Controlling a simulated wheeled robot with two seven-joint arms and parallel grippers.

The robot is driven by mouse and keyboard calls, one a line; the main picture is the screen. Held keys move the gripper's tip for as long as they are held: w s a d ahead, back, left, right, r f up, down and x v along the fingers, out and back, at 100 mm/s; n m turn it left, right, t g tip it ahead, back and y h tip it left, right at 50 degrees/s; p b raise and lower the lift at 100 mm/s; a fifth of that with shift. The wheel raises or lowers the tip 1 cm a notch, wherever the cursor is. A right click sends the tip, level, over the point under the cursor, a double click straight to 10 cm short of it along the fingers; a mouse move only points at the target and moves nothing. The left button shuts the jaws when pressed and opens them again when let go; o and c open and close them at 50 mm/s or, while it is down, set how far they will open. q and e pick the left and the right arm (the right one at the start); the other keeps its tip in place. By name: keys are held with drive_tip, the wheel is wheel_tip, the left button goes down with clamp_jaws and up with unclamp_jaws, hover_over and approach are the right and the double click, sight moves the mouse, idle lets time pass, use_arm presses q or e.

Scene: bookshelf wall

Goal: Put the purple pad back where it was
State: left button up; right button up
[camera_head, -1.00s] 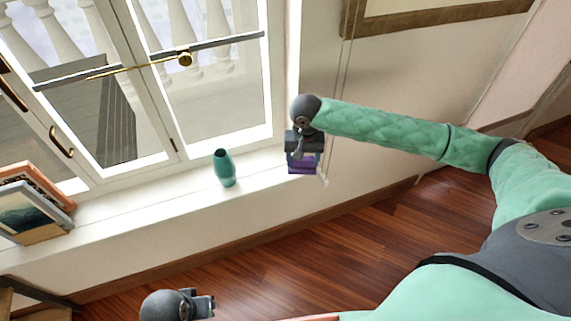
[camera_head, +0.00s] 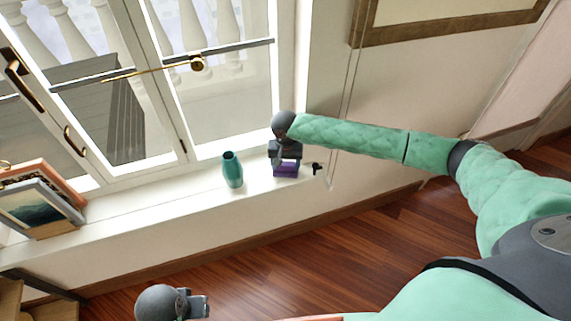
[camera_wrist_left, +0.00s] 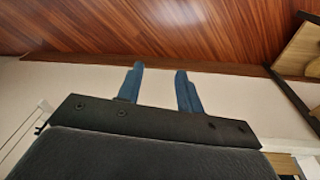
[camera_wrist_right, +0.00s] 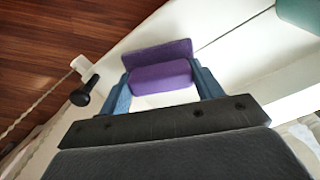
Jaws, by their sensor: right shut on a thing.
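The purple pad (camera_head: 286,170) is in my right gripper (camera_head: 286,166), at the right end of the white window sill (camera_head: 120,205). In the right wrist view the pad (camera_wrist_right: 160,77) sits between the two blue fingers of the gripper (camera_wrist_right: 161,88), which are shut on its sides. A flat purple part stands up behind its thicker block. I cannot tell whether the pad touches the sill. My left gripper (camera_head: 202,304) is low at the bottom left of the head view. In the left wrist view its blue fingers (camera_wrist_left: 160,88) are apart with nothing between them.
A teal vase (camera_head: 232,170) stands on the sill just left of the pad; its edge shows in the right wrist view (camera_wrist_right: 300,12). A small black knob (camera_head: 317,168) is right of the pad. Framed pictures (camera_head: 42,205) lean at the sill's left end.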

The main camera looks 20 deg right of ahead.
drive_tip(key=shift+f, duration=0.4)
use_arm(q)
drive_tip(key=shift+w+f, duration=0.15)
drive_tip(key=shift+f, duration=0.45)
drive_tip(key=shift+r, duration=0.1)
drive_tip(key=shift+d, duration=0.1)
use_arm(e)
drive_tip(key=o, duration=1)
drive_tip(key=shift+c, duration=0.2)
use_arm(q)
drive_tip(key=shift+f, duration=0.6)
drive_tip(key=shift+r, duration=0.2)
